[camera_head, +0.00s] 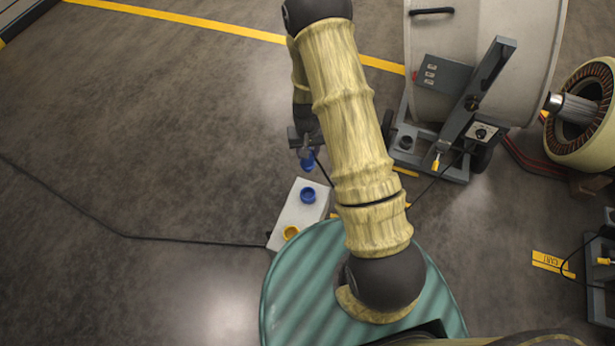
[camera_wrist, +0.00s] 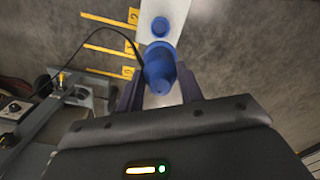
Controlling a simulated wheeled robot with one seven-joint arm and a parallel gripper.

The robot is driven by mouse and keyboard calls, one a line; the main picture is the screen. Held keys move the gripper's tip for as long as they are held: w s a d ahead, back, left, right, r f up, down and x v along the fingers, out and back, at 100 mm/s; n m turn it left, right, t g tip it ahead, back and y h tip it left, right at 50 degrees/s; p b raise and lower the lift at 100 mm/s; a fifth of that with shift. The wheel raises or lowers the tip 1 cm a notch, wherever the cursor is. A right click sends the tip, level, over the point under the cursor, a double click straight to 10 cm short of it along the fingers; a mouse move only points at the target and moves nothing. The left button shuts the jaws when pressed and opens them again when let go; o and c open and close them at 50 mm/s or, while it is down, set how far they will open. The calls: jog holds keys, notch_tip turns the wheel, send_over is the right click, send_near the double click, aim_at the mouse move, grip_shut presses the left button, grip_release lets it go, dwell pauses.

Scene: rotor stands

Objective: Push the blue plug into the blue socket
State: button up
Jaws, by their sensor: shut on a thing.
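The blue plug (camera_head: 307,162) is held in my gripper (camera_head: 303,148), with a dark cable running from it. In the wrist view the plug (camera_wrist: 160,68) sits between the two dark fingers of my gripper (camera_wrist: 158,88), which are shut on it. The blue socket (camera_head: 308,195) is a round blue ring on top of a white box (camera_head: 308,216). In the head view the plug is apart from the socket, beyond its far side. In the wrist view the socket (camera_wrist: 160,27) shows just past the plug's end. The height gap between them is hard to tell.
A yellow socket (camera_head: 291,232) sits nearer on the same box, and a black cable (camera_head: 190,241) runs from the box across the floor. A wheeled stand (camera_head: 435,160) with a large drum is at right. Open floor lies at left.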

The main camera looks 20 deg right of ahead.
aim_at(308, 170)
notch_tip(308, 170, down, 12)
jog(key=m+b, duration=0.2)
jog(key=b, duration=0.8)
jog(key=shift+r+m+b, duration=0.15)
jog(key=shift+m+b, duration=0.15)
notch_tip(308, 170, down, 5)
jog(key=b, duration=0.4)
jog(key=shift+b, duration=0.3)
jog(key=shift+w+f+b, duration=0.1)
jog(key=shift+f+b, duration=0.2)
jog(key=shift+f, duration=0.5)
jog(key=shift+f, duration=0.3)
jog(key=shift+f+b, duration=0.8)
jog(key=shift+f, duration=0.55)
dwell(0.8)
